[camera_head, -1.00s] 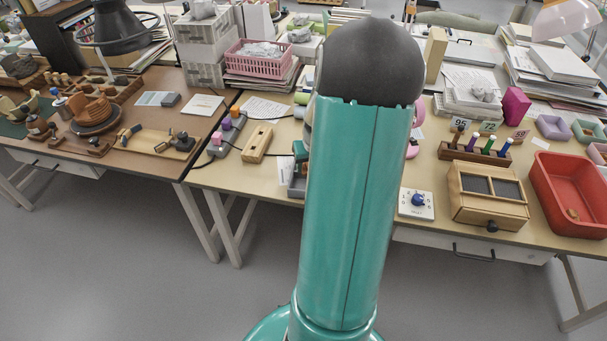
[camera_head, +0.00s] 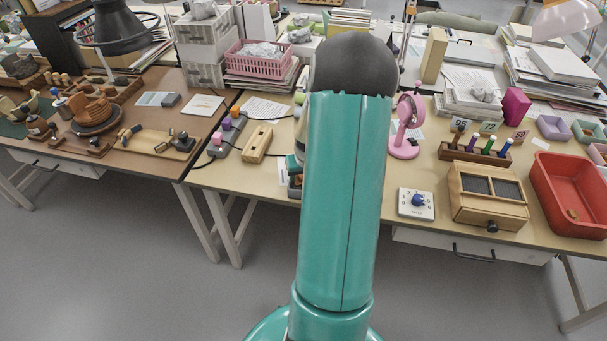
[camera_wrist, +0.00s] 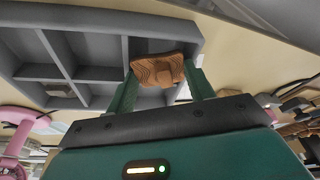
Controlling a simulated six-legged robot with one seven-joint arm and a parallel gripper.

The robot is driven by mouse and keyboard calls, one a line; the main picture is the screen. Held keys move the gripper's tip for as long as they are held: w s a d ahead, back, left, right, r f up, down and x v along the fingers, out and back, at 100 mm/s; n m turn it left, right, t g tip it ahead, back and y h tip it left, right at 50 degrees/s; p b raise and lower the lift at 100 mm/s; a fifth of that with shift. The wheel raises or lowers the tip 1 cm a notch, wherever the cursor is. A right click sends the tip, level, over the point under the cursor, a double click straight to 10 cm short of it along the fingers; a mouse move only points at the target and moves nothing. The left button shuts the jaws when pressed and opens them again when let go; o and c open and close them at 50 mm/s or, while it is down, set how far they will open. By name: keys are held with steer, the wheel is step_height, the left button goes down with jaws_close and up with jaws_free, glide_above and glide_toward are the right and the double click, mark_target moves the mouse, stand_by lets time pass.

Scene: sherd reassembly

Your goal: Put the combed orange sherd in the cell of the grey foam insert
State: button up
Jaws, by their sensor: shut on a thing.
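The combed orange sherd (camera_wrist: 158,70) shows in the wrist view, with curved comb lines across its face. My gripper (camera_wrist: 161,82) is shut on it, one green finger at each side. The grey foam insert (camera_wrist: 112,22) lies beyond the sherd in the wrist view, divided into several cells. The sherd overlaps part of a right-hand cell in the picture; I cannot tell its height above the insert. In the head view my arm hides my gripper, the sherd and most of the insert.
A pink round-framed stand (camera_head: 407,128) stands just right of my arm. A white dial box (camera_head: 416,203), a wooden box (camera_head: 488,195) and a red tray (camera_head: 568,188) are farther right. A wooden block (camera_head: 256,143) lies to the left.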

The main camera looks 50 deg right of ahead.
steer(key=shift+f, duration=0.25)
steer(key=shift+s+a+f, duration=0.1)
steer(key=shift+s+f, duration=0.05)
steer(key=o, duration=0.9)
steer(key=shift+f, duration=0.1)
steer(key=shift+r, duration=0.2)
steer(key=shift+o, duration=0.4)
steer(key=v, duration=1.3)
steer(key=shift+w, duration=0.2)
steer(key=w+a+r+n+t, duration=0.1)
steer(key=w+a+r+n, duration=0.1)
steer(key=a+r, duration=0.6)
steer(key=w+a+r+n, duration=0.2)
steer(key=w+a+r, duration=0.1)
steer(key=a, duration=0.8)
steer(key=s+a+r+n+t+y, duration=0.1)
steer(key=s+a+r+n, duration=0.1)
steer(key=a, duration=0.8)
steer(key=s+a+r+n+t, duration=0.1)
steer(key=s+a+r, duration=0.3)
steer(key=s+a, duration=0.3)
steer(key=a, duration=0.3)
steer(key=shift+s+r+n+y, duration=0.25)
steer(key=shift+s+n+y, duration=0.05)
steer(key=shift+n+y, duration=0.1)
